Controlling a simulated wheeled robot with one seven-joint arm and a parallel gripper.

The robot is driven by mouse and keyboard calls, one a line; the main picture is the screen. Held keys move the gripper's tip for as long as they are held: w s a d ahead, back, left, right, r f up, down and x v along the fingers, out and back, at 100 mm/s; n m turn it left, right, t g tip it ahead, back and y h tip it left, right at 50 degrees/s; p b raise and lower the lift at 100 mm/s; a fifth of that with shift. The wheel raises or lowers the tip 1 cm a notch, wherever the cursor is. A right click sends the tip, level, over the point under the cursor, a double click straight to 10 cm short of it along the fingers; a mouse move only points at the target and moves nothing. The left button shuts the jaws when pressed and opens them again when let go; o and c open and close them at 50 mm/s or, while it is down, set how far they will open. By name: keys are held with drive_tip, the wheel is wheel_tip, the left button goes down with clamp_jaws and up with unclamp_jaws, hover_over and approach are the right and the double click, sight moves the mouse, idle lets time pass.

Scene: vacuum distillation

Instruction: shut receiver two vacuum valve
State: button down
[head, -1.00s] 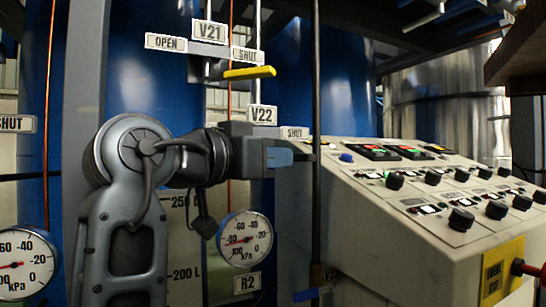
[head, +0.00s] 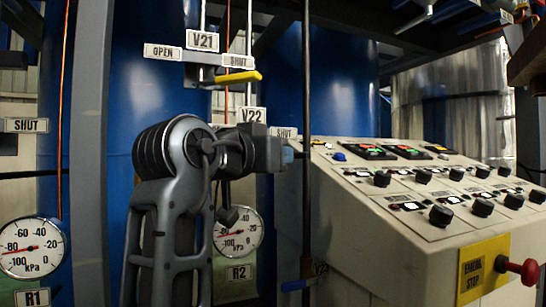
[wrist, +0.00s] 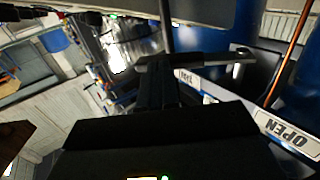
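The V22 tag (head: 252,115) stands behind my arm, with a SHUT tag (head: 284,132) to its right. The V22 handle and its OPEN side are hidden by my arm in the head view. My gripper (head: 287,154) is by the dark vertical pipe, just below that SHUT tag; its fingertips are not clear there. In the wrist view my gripper (wrist: 165,85) is a dark shape near a pale plate with an upside-down OPEN tag (wrist: 285,133) and a smaller tag (wrist: 187,77). I cannot tell whether it touches a handle.
Above, the V21 tag (head: 203,40) has a yellow handle (head: 238,77) under its SHUT tag. The R2 gauge (head: 239,233) is partly behind my arm. A dark vertical pipe (head: 306,200) and the control console (head: 350,235) stand close on the right. A blue handle (head: 297,285) is low down.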

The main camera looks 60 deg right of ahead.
idle(0.4)
drive_tip(key=a, duration=0.7)
drive_tip(key=shift+a+b, duration=0.4)
drive_tip(key=shift+b, duration=0.05)
drive_tip(key=shift+f, duration=0.1)
